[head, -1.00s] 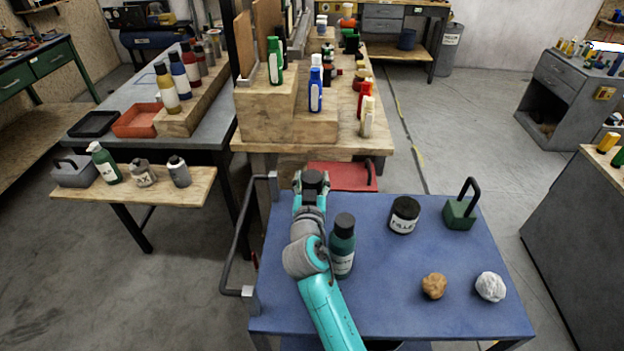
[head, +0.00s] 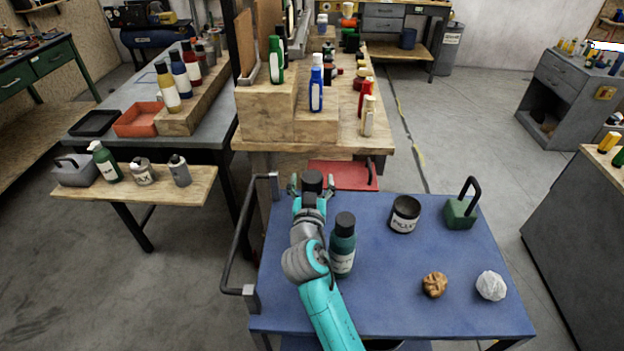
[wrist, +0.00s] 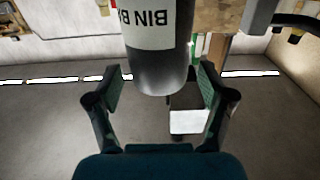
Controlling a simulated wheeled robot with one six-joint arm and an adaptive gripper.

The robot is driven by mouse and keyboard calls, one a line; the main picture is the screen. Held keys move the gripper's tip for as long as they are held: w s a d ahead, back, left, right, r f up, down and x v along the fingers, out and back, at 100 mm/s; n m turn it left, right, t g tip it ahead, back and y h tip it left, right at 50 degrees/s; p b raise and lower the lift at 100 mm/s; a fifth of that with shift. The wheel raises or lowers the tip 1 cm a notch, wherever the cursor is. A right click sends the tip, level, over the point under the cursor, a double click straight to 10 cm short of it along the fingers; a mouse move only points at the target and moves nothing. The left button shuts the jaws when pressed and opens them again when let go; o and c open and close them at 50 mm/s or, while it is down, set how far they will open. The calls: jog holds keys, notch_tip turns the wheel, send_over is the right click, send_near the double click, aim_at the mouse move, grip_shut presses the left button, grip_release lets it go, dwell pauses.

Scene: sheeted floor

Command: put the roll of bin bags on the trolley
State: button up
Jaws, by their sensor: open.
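The roll of bin bags (head: 312,180) is a dark cylinder at the back left edge of the blue trolley (head: 390,285). In the wrist view the roll (wrist: 160,72) shows a white label with upside-down lettering "BIN B". My gripper (head: 312,186) is open, with one finger on either side of the roll. In the wrist view there are gaps between the fingers and the roll. My gripper and arm hide the roll's lower part in the head view, so I cannot tell whether it rests on the trolley top.
On the trolley are a dark green bottle (head: 342,248) close right of my arm, a black filler tin (head: 405,214), a green weight (head: 460,212), a brown lump (head: 434,285) and a white crumpled ball (head: 491,286). A dark handle (head: 238,235) rises at the left. The trolley's middle is clear.

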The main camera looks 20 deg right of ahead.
jog(key=v, duration=0.6)
jog(key=shift+s, duration=0.2)
jog(key=shift+a, duration=0.1)
